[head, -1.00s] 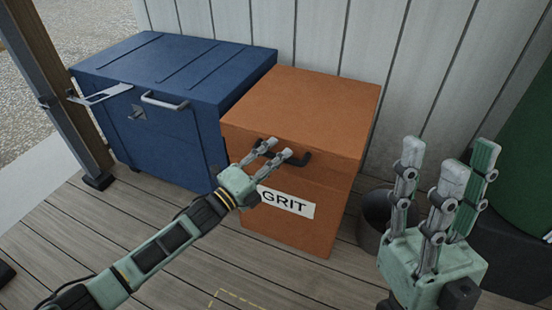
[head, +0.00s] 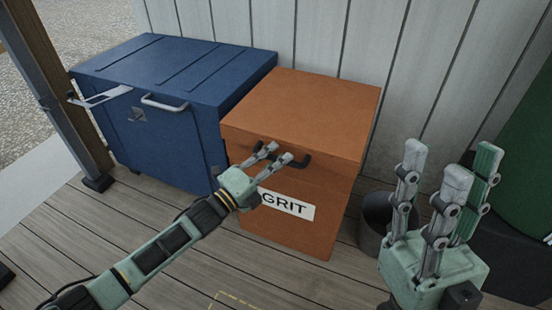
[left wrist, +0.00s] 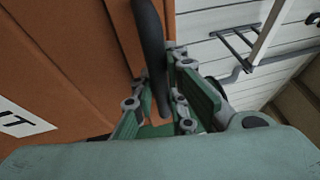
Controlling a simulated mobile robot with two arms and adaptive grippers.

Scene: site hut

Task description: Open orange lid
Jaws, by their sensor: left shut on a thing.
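The orange grit box stands against the wall, with its orange lid (head: 310,110) down on top. A black handle (head: 298,161) is on the front of the lid, above the white GRIT label (head: 286,204). My left gripper (head: 274,154) is at the handle and shut on it. In the left wrist view the black handle (left wrist: 152,50) runs between the green fingers (left wrist: 160,108). My right gripper (head: 445,175) is raised at the right with its fingers apart, empty, away from the box.
A blue chest (head: 170,85) with a metal handle and hasp stands close to the left of the grit box. A dark bucket (head: 374,222) stands to its right, and a dark green container (head: 527,150) at the far right. Plank floor (head: 150,215) in front is clear.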

